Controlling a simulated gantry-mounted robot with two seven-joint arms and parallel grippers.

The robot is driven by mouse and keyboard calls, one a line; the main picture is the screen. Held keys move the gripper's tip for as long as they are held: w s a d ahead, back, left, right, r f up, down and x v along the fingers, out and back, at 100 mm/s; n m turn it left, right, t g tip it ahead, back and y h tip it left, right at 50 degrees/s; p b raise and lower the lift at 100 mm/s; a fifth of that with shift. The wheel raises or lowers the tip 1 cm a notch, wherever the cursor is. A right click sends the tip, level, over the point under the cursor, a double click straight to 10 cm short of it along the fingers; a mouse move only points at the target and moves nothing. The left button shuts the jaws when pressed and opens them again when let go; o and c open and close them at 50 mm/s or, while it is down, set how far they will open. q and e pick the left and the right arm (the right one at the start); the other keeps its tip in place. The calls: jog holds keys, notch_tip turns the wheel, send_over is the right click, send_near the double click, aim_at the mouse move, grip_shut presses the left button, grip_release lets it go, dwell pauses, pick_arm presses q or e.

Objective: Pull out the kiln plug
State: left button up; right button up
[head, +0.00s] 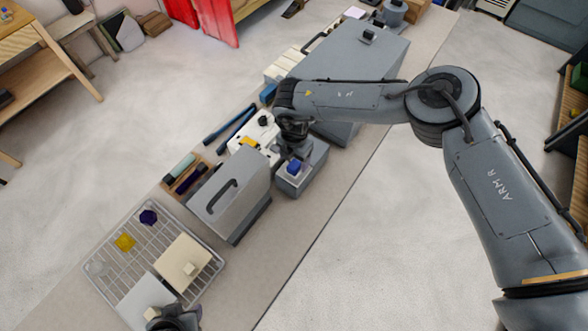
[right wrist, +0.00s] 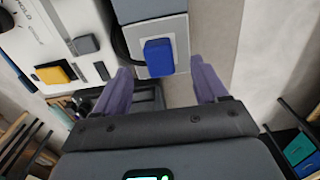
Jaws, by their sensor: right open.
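A blue block, seemingly the kiln plug (right wrist: 159,57), sits at the near face of a small grey box (right wrist: 184,22). In the head view the blue plug (head: 293,167) shows on the same grey box (head: 314,168), in the middle of the table. My right gripper (right wrist: 161,66) is open, with one purple finger on each side of the plug and a visible gap to both. In the head view the right wrist (head: 290,122) is just behind the box, and its fingers are mostly hidden. A dark part at the bottom edge, seemingly my left gripper (head: 176,316), is cut off.
A grey box with a handle (head: 206,215) stands left of the plug's box. A white machine (head: 250,131) is close behind. A wire rack (head: 105,246) with coloured pieces is at the front left. Bare table (head: 292,226) lies at the front right.

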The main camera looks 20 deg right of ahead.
aim_at(294, 165)
jog(key=shift+f+b, duration=1.1)
jog(key=shift+f, duration=1)
jog(key=shift+c, duration=0.4)
grip_shut()
jog(key=shift+r+p, duration=0.2)
jog(key=shift+p, duration=0.1)
